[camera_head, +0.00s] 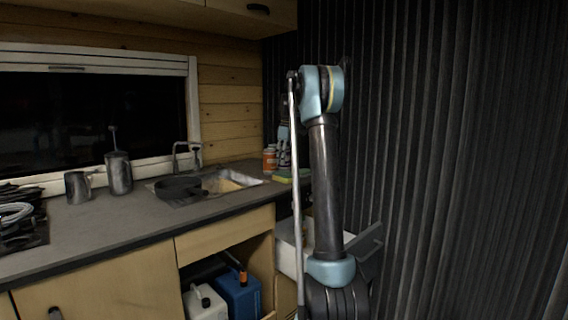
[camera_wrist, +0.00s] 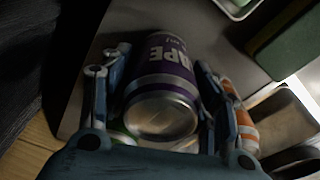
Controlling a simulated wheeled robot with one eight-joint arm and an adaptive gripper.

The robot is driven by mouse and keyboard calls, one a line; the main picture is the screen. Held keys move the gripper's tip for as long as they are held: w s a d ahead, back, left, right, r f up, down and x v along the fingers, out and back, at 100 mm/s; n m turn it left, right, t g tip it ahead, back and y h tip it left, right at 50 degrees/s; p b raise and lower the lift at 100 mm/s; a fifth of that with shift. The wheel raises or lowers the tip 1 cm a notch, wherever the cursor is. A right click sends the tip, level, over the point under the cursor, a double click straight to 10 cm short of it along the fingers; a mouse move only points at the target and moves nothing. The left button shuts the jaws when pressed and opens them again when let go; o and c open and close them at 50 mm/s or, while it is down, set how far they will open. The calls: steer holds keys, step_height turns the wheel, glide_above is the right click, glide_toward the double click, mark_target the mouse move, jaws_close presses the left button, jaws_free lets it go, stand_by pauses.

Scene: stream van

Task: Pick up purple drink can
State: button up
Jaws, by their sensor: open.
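The purple drink can (camera_wrist: 164,92), with white lettering, shows in the wrist view between the two fingers of my gripper (camera_wrist: 163,60). Its silvery end faces the camera. My gripper is open, with one finger on each side of the can; I cannot tell whether either finger touches it. In the head view my gripper (camera_head: 284,148) is partly hidden behind my arm, at the far right end of the counter.
An orange-and-white can (camera_wrist: 246,126) is close beside the right finger. A bit of green shows below the purple can. In the head view an orange container (camera_head: 270,159) stands near my gripper, with a sink (camera_head: 245,178) to the left. A dark corrugated wall (camera_head: 450,150) lies right.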

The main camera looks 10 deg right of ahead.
steer(key=shift+a+f, duration=0.1)
steer(key=shift+f, duration=1.05)
steer(key=c, duration=1)
steer(key=shift+r, duration=0.1)
